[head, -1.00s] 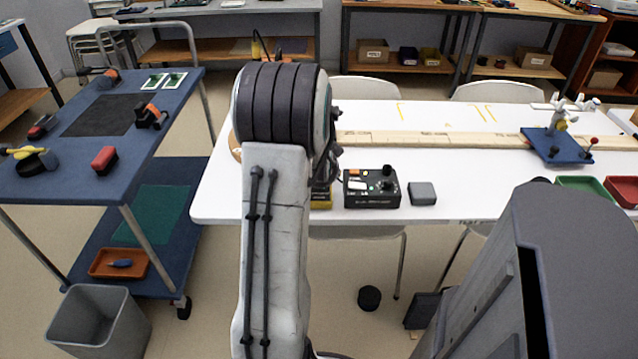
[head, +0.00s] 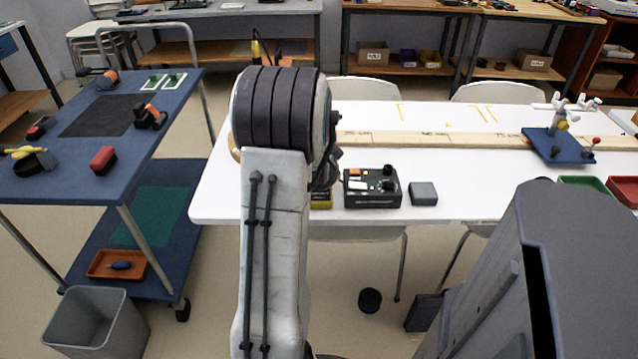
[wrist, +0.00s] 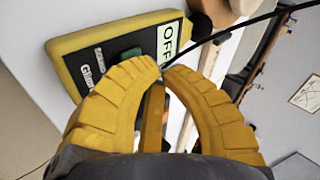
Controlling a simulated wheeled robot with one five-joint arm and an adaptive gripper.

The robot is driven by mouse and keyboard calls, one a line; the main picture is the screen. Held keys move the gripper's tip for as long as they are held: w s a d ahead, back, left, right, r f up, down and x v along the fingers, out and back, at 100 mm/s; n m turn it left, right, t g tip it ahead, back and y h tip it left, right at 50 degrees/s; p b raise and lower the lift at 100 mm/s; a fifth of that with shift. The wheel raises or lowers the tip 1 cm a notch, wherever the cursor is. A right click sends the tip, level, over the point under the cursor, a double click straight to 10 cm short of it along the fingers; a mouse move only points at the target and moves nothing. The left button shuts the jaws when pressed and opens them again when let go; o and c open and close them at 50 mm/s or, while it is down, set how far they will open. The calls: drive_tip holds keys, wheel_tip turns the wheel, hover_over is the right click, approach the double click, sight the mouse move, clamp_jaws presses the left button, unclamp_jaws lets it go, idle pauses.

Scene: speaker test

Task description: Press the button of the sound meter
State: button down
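A yellow-edged device with a dark face (wrist: 88,62), which looks like the sound meter, lies on the white table in the wrist view. It has a green button (wrist: 130,53) and a white label reading OFF (wrist: 170,40); its other lettering is only partly readable. My gripper (wrist: 161,70) has yellow ribbed fingers with their tips together and nothing seen between them. The tips appear just below the label and beside the button; contact cannot be told. In the head view, a yellow edge of the device (head: 321,201) shows beside my arm, which hides the rest and my gripper.
A black control box (head: 372,200) with a knob stands right of the device, with a small grey block (head: 423,194) beside it. A long wooden strip (head: 430,140) runs behind. A blue stand (head: 556,148) is at the right. A blue cart (head: 165,100) stands left.

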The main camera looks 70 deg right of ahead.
drive_tip(key=shift+f+b, duration=0.5)
drive_tip(key=shift+b, duration=0.1)
idle(0.5)
drive_tip(key=shift+r, duration=0.15)
drive_tip(key=shift+r+p, duration=0.6)
drive_tip(key=shift+r, duration=0.25)
drive_tip(key=shift+r+p, duration=2)
drive_tip(key=shift+r, duration=1)
